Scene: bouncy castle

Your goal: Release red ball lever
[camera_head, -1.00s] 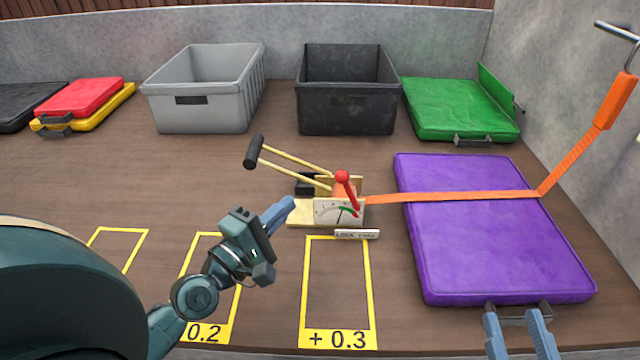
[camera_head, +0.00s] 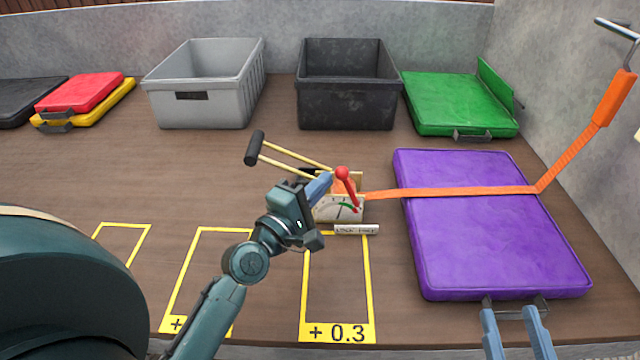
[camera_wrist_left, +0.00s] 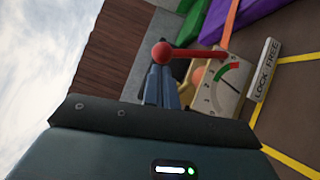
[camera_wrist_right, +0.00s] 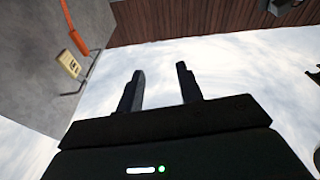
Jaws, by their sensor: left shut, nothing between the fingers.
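The red ball also shows in the left wrist view (camera_wrist_left: 162,53), just past my fingertips. My left gripper (camera_head: 326,178) is shut and empty, its tips just left of the ball; whether they touch it I cannot tell. The "LOCK FREE" label (camera_wrist_left: 265,70) sits beside the dial. My right gripper (camera_head: 516,322) is open and empty at the front edge of the purple mat (camera_head: 490,245).
An orange strap (camera_head: 450,193) runs from the device over the purple mat to an orange handle on the right. A black-gripped crank handle (camera_head: 254,148) rises left of the device. Grey (camera_head: 205,110) and black (camera_head: 345,115) crates stand behind. Yellow outlines mark clear floor in front.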

